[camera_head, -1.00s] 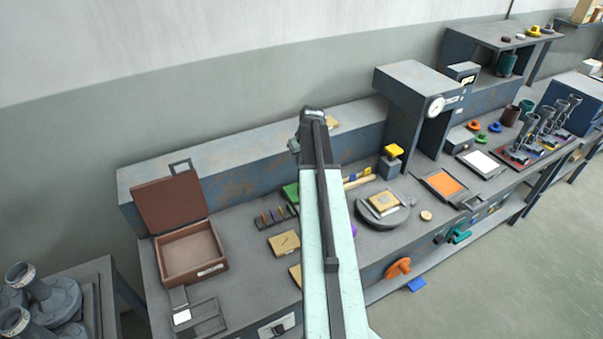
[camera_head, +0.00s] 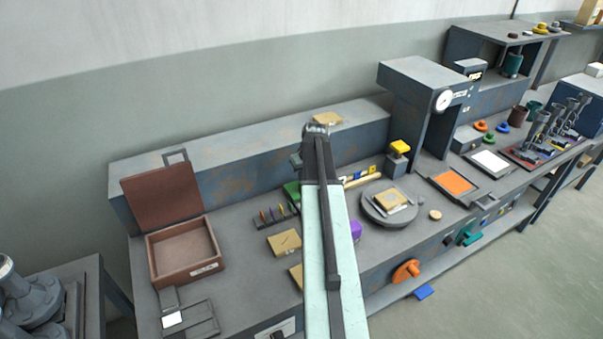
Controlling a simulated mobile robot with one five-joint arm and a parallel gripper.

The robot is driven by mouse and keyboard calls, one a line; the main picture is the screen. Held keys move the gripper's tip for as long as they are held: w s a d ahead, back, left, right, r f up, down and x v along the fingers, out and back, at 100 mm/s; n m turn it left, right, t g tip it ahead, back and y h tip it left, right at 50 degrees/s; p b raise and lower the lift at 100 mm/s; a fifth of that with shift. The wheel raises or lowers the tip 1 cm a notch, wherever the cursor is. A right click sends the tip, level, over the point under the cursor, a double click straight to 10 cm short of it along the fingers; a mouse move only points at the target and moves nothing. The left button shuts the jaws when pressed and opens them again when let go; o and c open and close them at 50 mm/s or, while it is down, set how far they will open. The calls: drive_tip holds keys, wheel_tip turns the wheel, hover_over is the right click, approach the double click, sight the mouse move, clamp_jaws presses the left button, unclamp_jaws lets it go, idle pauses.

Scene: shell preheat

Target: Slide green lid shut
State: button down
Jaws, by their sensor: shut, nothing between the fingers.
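A green piece (camera_head: 291,193) shows on the bench just left of my arm. It may be the green lid; my arm hides most of it, so I cannot tell how far open or shut it is. My gripper (camera_head: 314,130) is at the far end of my raised arm, in front of the back ledge. It appears shut and empty. I cannot tell whether it touches anything.
An open brown box (camera_head: 187,252) stands at the left, its lid upright. Small pegs in a rack (camera_head: 272,217) and a tan block (camera_head: 284,242) lie left of my arm. A round plate (camera_head: 390,208), a yellow-topped block (camera_head: 399,148) and a grey press (camera_head: 428,75) stand right.

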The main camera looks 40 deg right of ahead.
drive_tip(key=s+a, duration=0.1)
drive_tip(key=s, duration=0.2)
drive_tip(key=s+a, duration=0.1)
drive_tip(key=s, duration=0.2)
drive_tip(key=s+a, duration=0.1)
drive_tip(key=s, duration=0.2)
drive_tip(key=shift+s+a, duration=0.1)
drive_tip(key=shift+s, duration=0.3)
drive_tip(key=w, duration=0.1)
drive_tip(key=w+d, duration=0.1)
drive_tip(key=w, duration=0.1)
drive_tip(key=w+r+p, duration=0.1)
drive_tip(key=shift+w+d, duration=0.25)
drive_tip(key=shift+w, duration=0.05)
drive_tip(key=p+v, duration=0.8)
drive_tip(key=v, duration=0.1)
drive_tip(key=shift+s, duration=0.2)
